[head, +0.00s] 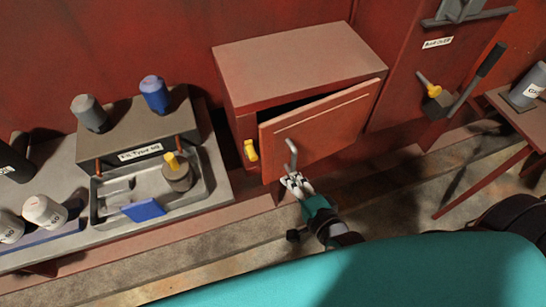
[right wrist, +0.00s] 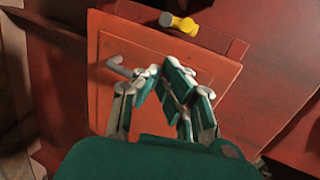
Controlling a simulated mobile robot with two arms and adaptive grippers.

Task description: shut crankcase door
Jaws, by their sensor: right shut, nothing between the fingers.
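The crankcase door (head: 325,128) is a red panel with a grey handle (head: 292,154), hinged on a red box (head: 290,68). It stands ajar, with a dark gap along its top and left side. My right gripper (head: 291,180) is shut and empty at the lower part of the door, just below the handle. In the right wrist view the gripper (right wrist: 165,85) is in front of the door (right wrist: 112,50), beside the handle (right wrist: 122,69); I cannot tell whether it touches. A yellow latch (head: 250,150) sits on the box's left front edge. My left gripper is out of view.
A grey bench on the left holds a metal tray (head: 205,205) with a blue block and a yellow-topped part, plus several bottles. A lever (head: 478,78) sticks out from the wall at right. A red table (head: 510,110) stands at far right. Floor below the door is clear.

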